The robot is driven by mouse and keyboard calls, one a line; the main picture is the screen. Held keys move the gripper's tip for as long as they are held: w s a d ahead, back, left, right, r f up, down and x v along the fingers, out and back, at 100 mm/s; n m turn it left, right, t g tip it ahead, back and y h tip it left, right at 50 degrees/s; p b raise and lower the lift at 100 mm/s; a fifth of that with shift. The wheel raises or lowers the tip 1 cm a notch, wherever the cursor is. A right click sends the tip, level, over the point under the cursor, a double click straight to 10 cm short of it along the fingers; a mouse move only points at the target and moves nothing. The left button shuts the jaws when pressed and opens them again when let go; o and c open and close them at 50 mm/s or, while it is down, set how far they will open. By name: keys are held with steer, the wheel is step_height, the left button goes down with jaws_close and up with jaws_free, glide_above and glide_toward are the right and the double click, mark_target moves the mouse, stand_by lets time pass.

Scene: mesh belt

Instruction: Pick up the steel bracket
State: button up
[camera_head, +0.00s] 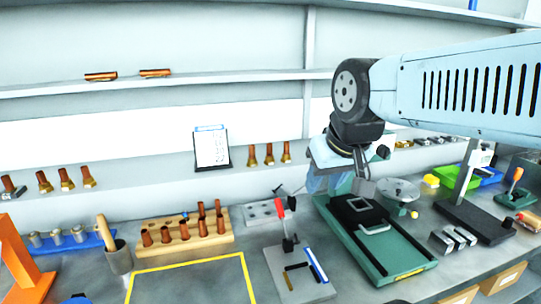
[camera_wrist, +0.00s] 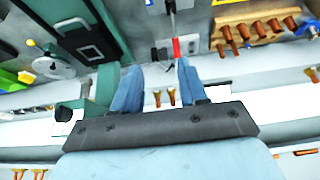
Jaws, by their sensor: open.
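My gripper (camera_head: 326,182) hangs above the back end of the green belt unit (camera_head: 352,240), near the wall shelf. In the wrist view its two blue fingers (camera_wrist: 158,70) stand apart with nothing held between them. A bent grey metal piece (camera_head: 375,229) lies on the unit's dark top, in front of a black block with a grey square frame (camera_head: 362,204). Several grey angled metal pieces (camera_head: 453,238) stand on the bench to the right. I cannot tell for certain which of these is the steel bracket. The block also shows in the wrist view (camera_wrist: 86,44).
A wooden rack of copper fittings (camera_head: 185,234), a red-handled clamp (camera_head: 284,220) and a grey plate with tools (camera_head: 300,276) stand left of the unit. A round grey dish (camera_head: 396,190) and a dark-based press (camera_head: 477,216) stand right. The yellow-outlined area (camera_head: 190,285) is clear.

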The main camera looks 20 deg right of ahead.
steer(key=shift+a, duration=0.1)
steer(key=o, duration=0.3)
steer(key=shift+w+r, duration=0.1)
steer(key=shift+w, duration=0.1)
steer(key=o, duration=0.6)
steer(key=w+n+g, duration=0.1)
steer(key=w+n, duration=0.3)
steer(key=w, duration=0.2)
steer(key=shift+w+a+r+h, duration=0.2)
steer(key=shift+a+r+h, duration=0.1)
steer(key=shift+h, duration=0.1)
steer(key=shift+o, duration=0.3)
steer(key=w+f+n+g, duration=0.1)
steer(key=w+n, duration=0.3)
steer(key=w, duration=0.2)
steer(key=shift+w+a+g, duration=0.2)
steer(key=shift+g, duration=0.2)
steer(key=n+g, duration=0.3)
steer(key=n, duration=0.7)
glide_above(277, 194)
step_height(277, 194, down, 7)
steer(key=shift+f+y, duration=0.2)
steer(key=shift+y, duration=0.2)
steer(key=shift+s+f, duration=0.1)
step_height(277, 194, down, 14)
steer(key=shift+r, duration=0.2)
steer(key=c, duration=1.2)
